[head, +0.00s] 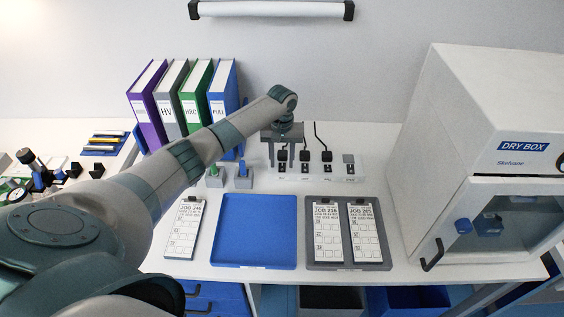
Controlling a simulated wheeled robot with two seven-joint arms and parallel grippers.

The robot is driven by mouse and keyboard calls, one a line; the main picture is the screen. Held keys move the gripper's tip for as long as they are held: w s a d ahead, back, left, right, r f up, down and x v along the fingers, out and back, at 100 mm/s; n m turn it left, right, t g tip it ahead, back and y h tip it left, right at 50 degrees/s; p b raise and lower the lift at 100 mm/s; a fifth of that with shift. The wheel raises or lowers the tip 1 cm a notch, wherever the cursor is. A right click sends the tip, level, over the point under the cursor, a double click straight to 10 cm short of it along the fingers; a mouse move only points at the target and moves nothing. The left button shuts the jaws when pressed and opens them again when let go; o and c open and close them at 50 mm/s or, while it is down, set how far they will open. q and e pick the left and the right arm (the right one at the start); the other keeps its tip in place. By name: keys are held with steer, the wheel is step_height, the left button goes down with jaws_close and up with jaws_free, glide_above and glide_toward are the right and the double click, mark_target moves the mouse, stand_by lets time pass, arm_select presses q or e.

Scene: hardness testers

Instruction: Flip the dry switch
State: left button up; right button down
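A power strip (316,171) with a row of several switches and black plugs lies at the back of the white table. The labels under the switches are too small to read, so I cannot tell which one is the dry switch. My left arm reaches across from the left, and its gripper (282,150) points down over the left end of the strip. It partly covers the leftmost plug. I cannot tell whether its fingers touch the strip or how far apart they are. My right gripper is not in view.
A white dry box (522,147) stands at the right. Binders (196,95) stand at the back left. A blue tray (254,231), a grey tray (383,262) with two job cards, and another job card (185,229) lie in front. Small grey blocks (244,178) sit left of the strip.

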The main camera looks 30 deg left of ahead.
mark_target(282, 168)
arm_select(q)
steer(key=shift+f, duration=1.2)
jaws_close()
